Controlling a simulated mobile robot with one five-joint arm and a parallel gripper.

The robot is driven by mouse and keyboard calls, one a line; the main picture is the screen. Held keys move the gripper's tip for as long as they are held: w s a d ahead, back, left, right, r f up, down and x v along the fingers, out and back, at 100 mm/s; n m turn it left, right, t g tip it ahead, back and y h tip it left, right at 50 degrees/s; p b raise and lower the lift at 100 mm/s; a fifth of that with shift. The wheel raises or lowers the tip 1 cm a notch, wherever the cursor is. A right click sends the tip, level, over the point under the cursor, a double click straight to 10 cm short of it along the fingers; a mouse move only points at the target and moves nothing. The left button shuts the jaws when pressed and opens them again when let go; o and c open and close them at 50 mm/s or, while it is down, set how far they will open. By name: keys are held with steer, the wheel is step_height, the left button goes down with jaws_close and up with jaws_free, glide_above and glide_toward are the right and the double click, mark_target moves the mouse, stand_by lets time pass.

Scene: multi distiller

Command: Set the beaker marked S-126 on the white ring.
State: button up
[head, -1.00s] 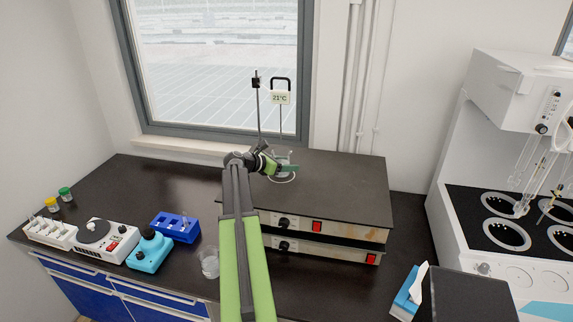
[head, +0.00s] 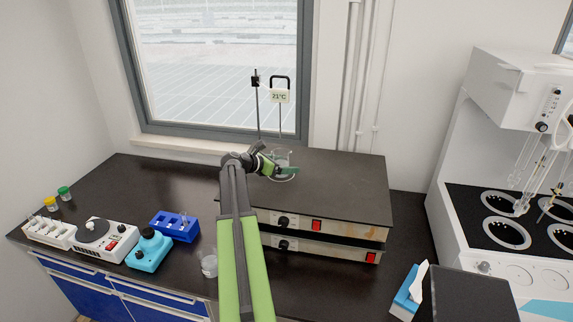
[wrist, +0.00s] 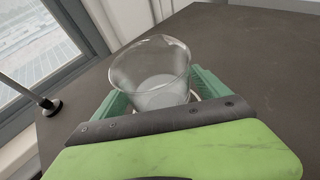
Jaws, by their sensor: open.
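A clear glass beaker (head: 282,157) stands upright on the dark top of the hotplate stack. It also shows in the wrist view (wrist: 152,72), with a pale bottom or contents. No marking is readable on it, so I cannot tell whether it is S-126. The white ring (head: 286,179) lies at its base, mostly hidden by my gripper and the beaker. My gripper (head: 280,169) is open, with its green fingers on either side of the beaker in the wrist view (wrist: 163,88). I cannot tell whether the fingers touch the glass.
A stand with a 21°C display (head: 280,97) rises behind the beaker. Another glass beaker (head: 209,264) stands on the counter at the lower left, beside a blue rack (head: 174,228). The right part of the hotplate top (head: 340,185) is clear.

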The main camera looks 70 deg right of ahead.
steer(key=p+v, duration=0.6)
steer(key=v, duration=1)
steer(key=shift+w+a+r, duration=0.1)
steer(key=shift+w+a, duration=0.05)
steer(key=shift+a, duration=0.1)
